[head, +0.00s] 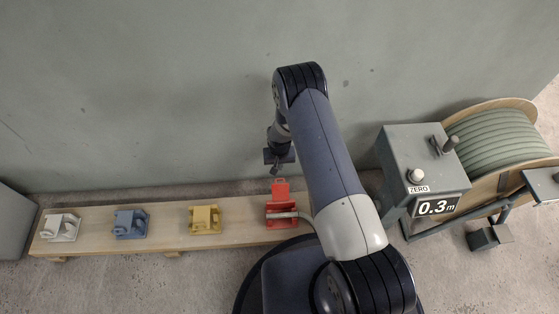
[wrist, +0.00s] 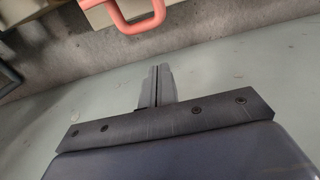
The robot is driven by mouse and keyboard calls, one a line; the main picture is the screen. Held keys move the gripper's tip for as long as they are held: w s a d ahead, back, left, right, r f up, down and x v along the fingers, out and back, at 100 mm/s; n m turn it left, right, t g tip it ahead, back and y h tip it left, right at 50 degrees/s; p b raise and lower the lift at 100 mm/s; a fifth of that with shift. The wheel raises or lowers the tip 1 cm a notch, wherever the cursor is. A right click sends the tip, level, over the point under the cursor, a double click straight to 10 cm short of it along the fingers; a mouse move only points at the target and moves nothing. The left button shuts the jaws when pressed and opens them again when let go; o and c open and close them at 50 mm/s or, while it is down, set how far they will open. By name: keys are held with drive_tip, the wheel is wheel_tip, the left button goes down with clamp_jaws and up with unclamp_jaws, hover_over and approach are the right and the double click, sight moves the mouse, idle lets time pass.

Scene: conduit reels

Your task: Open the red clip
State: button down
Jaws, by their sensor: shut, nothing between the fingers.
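The red clip (head: 281,211) sits at the right end of a wooden board. Its red flap (head: 280,188) sticks out toward the wall, and looks swung back from the clip body. A red loop (wrist: 135,22) of the clip shows at the top edge there, clear of the fingertips.
The board (head: 168,228) also carries a yellow clip (head: 205,220), a blue clip (head: 130,224) and a white clip (head: 60,228). A grey box (head: 408,150) with a display reading 0.3 m and a reel of green conduit (head: 500,143) stand at right. The wall is close behind.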

sight(281, 180)
drive_tip(key=s, duration=0.1)
drive_tip(key=s+r, duration=0.1)
drive_tip(key=s, duration=0.1)
drive_tip(key=shift+s+r, duration=0.25)
drive_tip(key=shift+s, duration=0.15)
drive_tip(key=shift+s, duration=0.1)
drive_tip(key=shift+s+r, duration=0.3)
drive_tip(key=shift+s, duration=0.25)
drive_tip(key=shift+s+r, duration=0.3)
drive_tip(key=shift+s, duration=0.25)
drive_tip(key=shift+r, duration=0.15)
wheel_tip(281, 180, up, 12)
drive_tip(key=p, duration=0.3)
drive_tip(key=shift+s, duration=0.35)
